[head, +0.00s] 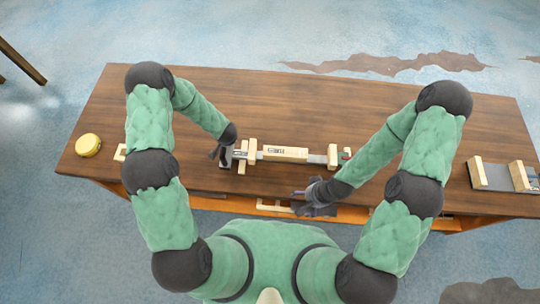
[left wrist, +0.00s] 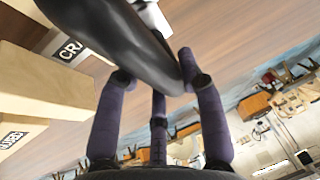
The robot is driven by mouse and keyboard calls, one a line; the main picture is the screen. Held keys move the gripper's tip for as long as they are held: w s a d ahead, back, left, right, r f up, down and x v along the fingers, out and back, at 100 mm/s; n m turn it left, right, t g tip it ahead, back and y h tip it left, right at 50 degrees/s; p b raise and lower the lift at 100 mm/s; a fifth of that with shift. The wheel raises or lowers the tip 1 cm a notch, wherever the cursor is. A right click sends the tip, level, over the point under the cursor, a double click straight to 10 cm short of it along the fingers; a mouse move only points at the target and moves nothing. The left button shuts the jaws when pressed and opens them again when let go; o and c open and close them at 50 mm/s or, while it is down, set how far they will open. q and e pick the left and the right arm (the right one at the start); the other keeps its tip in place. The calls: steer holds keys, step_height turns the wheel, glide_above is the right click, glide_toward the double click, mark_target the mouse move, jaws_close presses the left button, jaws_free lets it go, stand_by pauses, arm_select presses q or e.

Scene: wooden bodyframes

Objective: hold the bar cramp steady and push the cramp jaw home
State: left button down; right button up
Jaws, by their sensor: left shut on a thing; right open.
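The bar cramp (head: 318,158) lies across the middle of the table, a grey bar with pale wooden blocks along it. A labelled wooden piece (head: 285,154) sits in its middle, and an upright block (head: 333,156) stands near its right end. I cannot tell for sure which piece is the cramp jaw. My left gripper (head: 222,153) is at the cramp's left end, shut on a smooth dark part (left wrist: 110,30), seen between its fingers in the left wrist view. My right gripper (head: 308,196) is open and empty, in front of the cramp near the table's front edge.
A yellow round object (head: 88,145) lies at the table's left. A grey piece with wooden end blocks (head: 497,176) lies at the right. More pale wood (head: 275,206) shows at the front edge, partly hidden by my right gripper. The table's back half (head: 300,105) is clear.

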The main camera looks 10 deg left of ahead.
arm_select(q)
steer(key=shift+s+d, duration=0.1)
steer(key=shift+d, duration=0.55)
stand_by(1.0)
steer(key=shift+f, duration=0.1)
steer(key=shift+s, duration=0.15)
steer(key=shift+f, duration=0.1)
stand_by(1.4)
arm_select(e)
steer(key=shift+c, duration=0.3)
